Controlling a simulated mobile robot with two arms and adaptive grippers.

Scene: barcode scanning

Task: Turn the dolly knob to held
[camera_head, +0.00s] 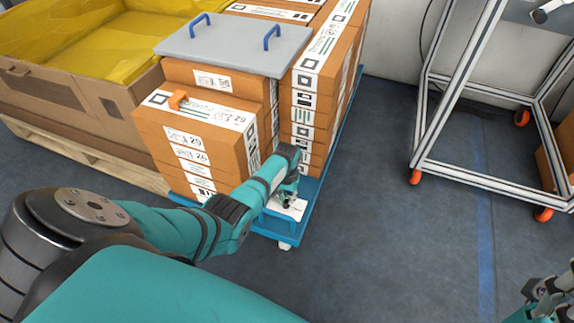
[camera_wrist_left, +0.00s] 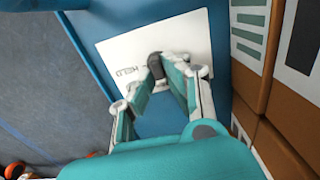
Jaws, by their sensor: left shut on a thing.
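The blue dolly (camera_head: 318,195) carries stacked orange-brown boxes. A white plate (camera_head: 298,212) lies on its front corner. The left wrist view shows the plate (camera_wrist_left: 118,48) with printed lettering that seems to read HELD. A dark knob (camera_wrist_left: 155,66) stands on the plate, between my left fingertips. My left gripper (camera_head: 287,201) reaches down over the plate; its fingers (camera_wrist_left: 164,64) are shut on the knob and hide part of it. The knob's exact pointing direction is hard to tell. My right gripper (camera_head: 547,296) is partly in view at the bottom right corner, far from the dolly.
Boxes (camera_head: 195,140) rise close behind my left gripper, with a grey lid with blue handles (camera_head: 235,45) on top. A cardboard crate with yellow lining (camera_head: 75,85) stands on a pallet at left. A wheeled metal frame (camera_head: 480,180) stands at right. Floor between is clear.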

